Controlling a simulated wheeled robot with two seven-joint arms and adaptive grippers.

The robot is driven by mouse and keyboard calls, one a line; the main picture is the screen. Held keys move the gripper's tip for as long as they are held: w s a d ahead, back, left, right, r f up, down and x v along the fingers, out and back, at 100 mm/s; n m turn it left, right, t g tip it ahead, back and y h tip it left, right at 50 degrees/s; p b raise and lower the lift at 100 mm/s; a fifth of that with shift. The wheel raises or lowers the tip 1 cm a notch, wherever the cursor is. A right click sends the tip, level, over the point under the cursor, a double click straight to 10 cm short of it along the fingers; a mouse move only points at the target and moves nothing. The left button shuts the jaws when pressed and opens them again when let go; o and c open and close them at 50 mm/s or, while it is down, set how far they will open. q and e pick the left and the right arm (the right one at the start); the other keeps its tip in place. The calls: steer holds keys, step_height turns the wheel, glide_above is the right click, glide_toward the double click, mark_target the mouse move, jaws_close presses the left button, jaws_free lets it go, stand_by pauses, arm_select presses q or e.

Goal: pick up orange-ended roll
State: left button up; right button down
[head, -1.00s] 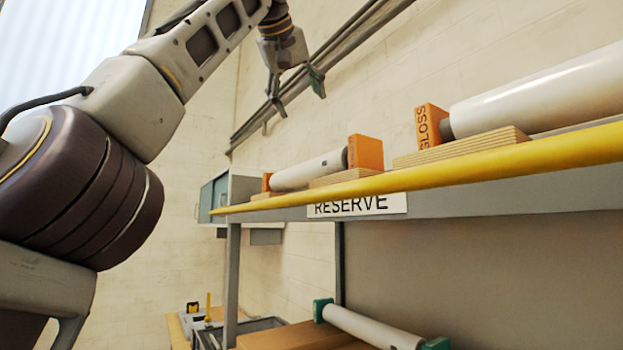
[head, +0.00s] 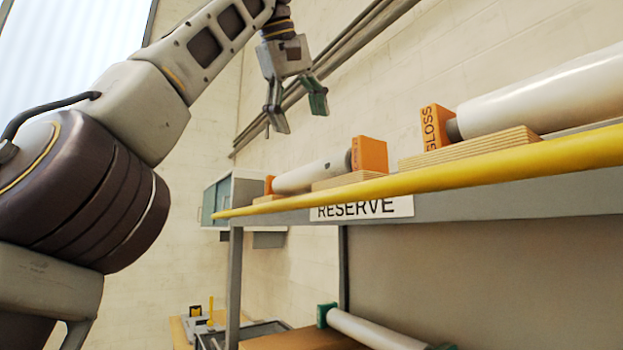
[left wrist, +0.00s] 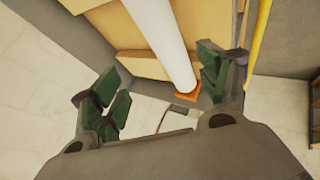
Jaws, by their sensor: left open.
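An orange-ended roll (head: 312,174), white with orange end blocks, lies on wooden supports on the upper shelf marked RESERVE. A second orange-ended roll (head: 545,97), with GLOSS on its end block, lies nearer on the same shelf at the right. My left gripper (head: 300,118) is open and empty, raised above the farther roll and apart from it. In the left wrist view a white roll (left wrist: 163,38) with an orange end (left wrist: 187,95) lies beyond the open green-padded fingers (left wrist: 157,88), between them in the picture. My right gripper is not in view.
A yellow rail (head: 450,177) runs along the upper shelf's front edge, and also shows in the left wrist view (left wrist: 258,40). A green-ended roll (head: 375,330) lies on the lower level. Pipes run along the wall behind.

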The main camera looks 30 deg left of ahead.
mark_target(307, 168)
arm_select(q)
steer(key=shift+s+a+f+n, duration=0.1)
steer(key=shift+s+f+n, duration=0.25)
steer(key=shift+n, duration=0.45)
steer(key=shift+w, duration=0.1)
steer(key=shift+w+f+g, duration=0.3)
steer(key=shift+w+f, duration=0.45)
steer(key=shift+f, duration=0.2)
steer(key=shift+a, duration=0.1)
steer(key=shift+x, duration=2.9)
steer(key=shift+x, duration=2.7)
